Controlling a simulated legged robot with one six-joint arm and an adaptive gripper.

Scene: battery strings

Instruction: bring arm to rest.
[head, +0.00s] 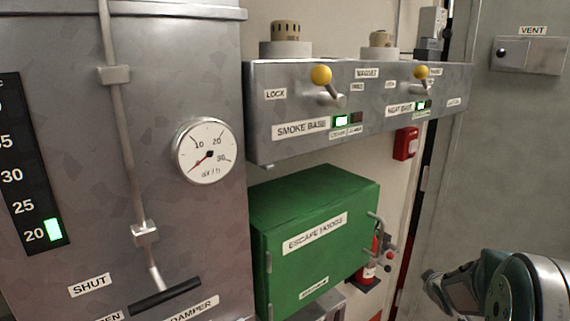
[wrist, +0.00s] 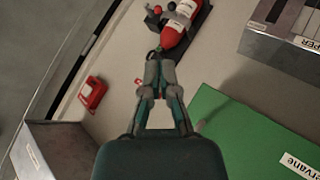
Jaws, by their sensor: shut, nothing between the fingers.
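My arm (head: 530,285) shows at the lower right of the head view, with my gripper (head: 430,280) at its left end, in front of the grey wall. In the wrist view my gripper (wrist: 160,70) points up the picture with its fingers together and nothing between them. Its tips appear over the lower end of a red fire extinguisher (wrist: 174,35); I cannot tell the gap, but no contact is clear.
A green escape hoods box (head: 315,235) hangs below a grey panel (head: 260,140) with two yellow-knobbed levers. A grey cabinet (head: 60,130) with a gauge (head: 206,150) stands left. A red wall box (head: 406,143) and the extinguisher (head: 369,271) are near the corner.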

